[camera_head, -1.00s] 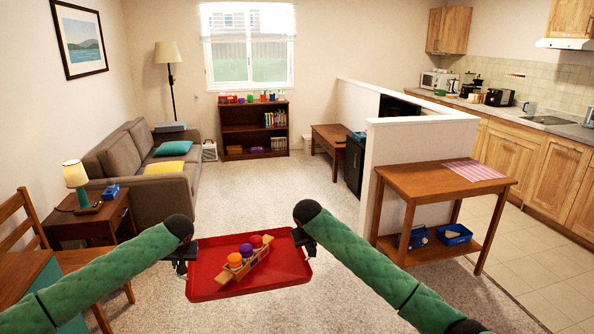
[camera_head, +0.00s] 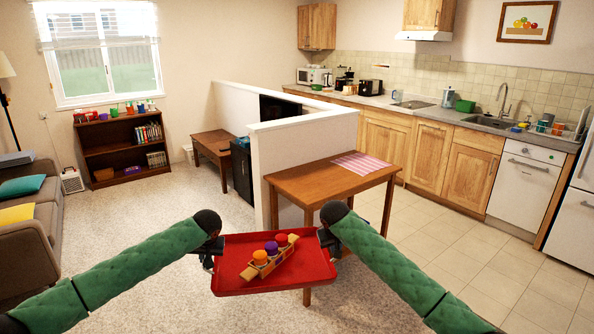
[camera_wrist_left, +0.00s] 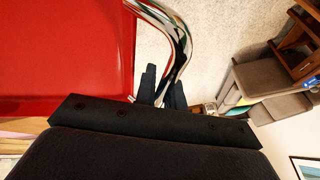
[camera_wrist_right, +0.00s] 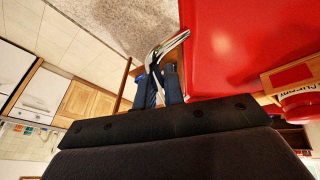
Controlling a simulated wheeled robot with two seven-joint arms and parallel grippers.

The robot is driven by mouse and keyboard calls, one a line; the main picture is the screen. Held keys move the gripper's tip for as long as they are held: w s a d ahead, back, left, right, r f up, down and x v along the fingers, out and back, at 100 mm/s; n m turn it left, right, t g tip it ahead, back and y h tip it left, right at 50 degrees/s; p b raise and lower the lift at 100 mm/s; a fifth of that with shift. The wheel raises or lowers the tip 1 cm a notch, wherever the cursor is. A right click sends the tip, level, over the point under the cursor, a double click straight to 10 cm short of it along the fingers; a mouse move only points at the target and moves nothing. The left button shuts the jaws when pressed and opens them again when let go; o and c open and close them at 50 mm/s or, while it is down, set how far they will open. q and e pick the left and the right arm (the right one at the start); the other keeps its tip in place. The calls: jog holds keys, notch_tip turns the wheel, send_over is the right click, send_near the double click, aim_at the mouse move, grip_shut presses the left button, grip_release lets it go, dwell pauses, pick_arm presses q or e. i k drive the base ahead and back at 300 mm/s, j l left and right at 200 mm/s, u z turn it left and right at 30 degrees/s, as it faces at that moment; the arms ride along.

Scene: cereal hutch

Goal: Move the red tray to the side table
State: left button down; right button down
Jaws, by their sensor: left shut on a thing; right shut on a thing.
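The red tray (camera_head: 310,274) is held in the air in front of me, between my two grippers. It carries a small wooden rack (camera_head: 262,270) with orange, purple and red round items. My left gripper (camera_head: 212,250) is shut on a metal handle at the tray's left side; the handle (camera_wrist_left: 178,40) shows in the left wrist view. My right gripper (camera_head: 326,240) is shut on the right handle (camera_wrist_right: 165,50), seen in the right wrist view. A wooden table (camera_head: 310,184) with a pink checked cloth (camera_head: 361,164) stands beyond the tray, against the white half wall.
The white half wall (camera_head: 290,150) runs behind the wooden table. Kitchen counters (camera_head: 425,112) line the back right. A sofa (camera_head: 30,240) stands at left and a bookshelf (camera_head: 120,145) at the back. Carpet and tiled floor are clear around the table.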

aim_at(317, 177)
jog(key=i+l+z, duration=0.1)
jog(key=i+z, duration=0.2)
jog(key=z, duration=0.2)
jog(key=i+z, duration=0.25)
jog(key=z, duration=0.2)
jog(key=i+z, duration=0.7)
jog(key=i, duration=0.2)
jog(key=i+u, duration=0.15)
jog(key=i, duration=0.7)
jog(key=i+l+u, duration=0.1)
jog(key=i+u, duration=0.25)
jog(key=i, duration=0.6)
jog(key=i+l+u, duration=0.15)
jog(key=i+u, duration=0.3)
jog(key=i, duration=0.15)
jog(key=u, duration=1.6)
